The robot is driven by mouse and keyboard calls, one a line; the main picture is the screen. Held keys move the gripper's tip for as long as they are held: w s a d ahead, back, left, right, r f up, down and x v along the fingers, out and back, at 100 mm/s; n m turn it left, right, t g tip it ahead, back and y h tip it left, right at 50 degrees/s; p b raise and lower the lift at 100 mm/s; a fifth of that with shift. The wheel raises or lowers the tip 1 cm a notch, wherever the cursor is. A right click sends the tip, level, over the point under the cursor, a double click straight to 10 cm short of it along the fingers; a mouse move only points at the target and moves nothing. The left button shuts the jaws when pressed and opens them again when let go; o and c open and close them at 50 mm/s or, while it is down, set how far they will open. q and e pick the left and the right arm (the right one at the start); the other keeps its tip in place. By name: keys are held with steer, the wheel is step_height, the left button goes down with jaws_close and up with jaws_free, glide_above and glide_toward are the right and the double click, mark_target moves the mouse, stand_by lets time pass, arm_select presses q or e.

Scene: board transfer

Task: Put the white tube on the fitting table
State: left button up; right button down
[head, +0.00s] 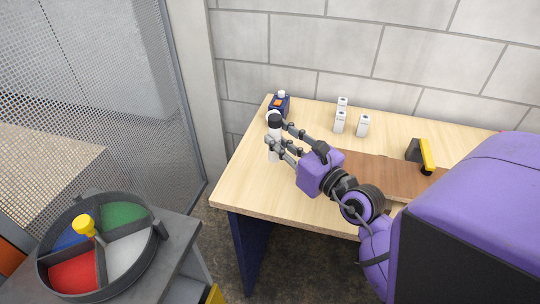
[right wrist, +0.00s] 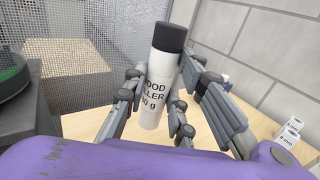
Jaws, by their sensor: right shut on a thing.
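The white tube (right wrist: 153,105) has a black cap and black lettering that reads "filler". My right gripper (head: 277,134) is shut on it, with a finger on each side, in the right wrist view too. The tube stands about upright, cap up, at the left part of a light wooden table (head: 252,180). I cannot tell whether its base touches the top. In the head view the fingers hide part of the tube (head: 273,157). No sign tells whether this wooden table is the fitting table. My left gripper is not in view.
A blue bottle (head: 281,101) with a white cap stands behind the tube. Several white containers (head: 340,122) stand at the back. A brown board (head: 385,177) bears a yellow-and-black thing (head: 426,154). A divided round tray (head: 47,281) sits on a grey stand, beside a mesh screen (head: 130,80).

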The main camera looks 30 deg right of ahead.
steer(key=w+f, duration=0.1)
steer(key=f, duration=0.1)
steer(key=w+f, duration=0.1)
steer(key=f, duration=0.1)
steer(key=shift+w+a, duration=0.3)
steer(key=shift+w+f, duration=0.15)
steer(key=shift+f, duration=0.1)
steer(key=f, duration=0.2)
steer(key=f+b, duration=0.1)
steer(key=f, duration=0.1)
steer(key=shift+w+a, duration=0.15)
steer(key=shift+w, duration=0.2)
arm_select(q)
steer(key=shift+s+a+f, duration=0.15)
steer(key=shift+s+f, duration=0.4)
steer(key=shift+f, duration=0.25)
arm_select(e)
steer(key=shift+r, duration=0.1)
steer(key=shift+f, duration=0.3)
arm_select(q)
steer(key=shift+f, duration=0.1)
arm_select(e)
steer(key=c, duration=1.5)
jaws_free()
steer(key=shift+r, duration=0.1)
steer(key=shift+o, duration=0.2)
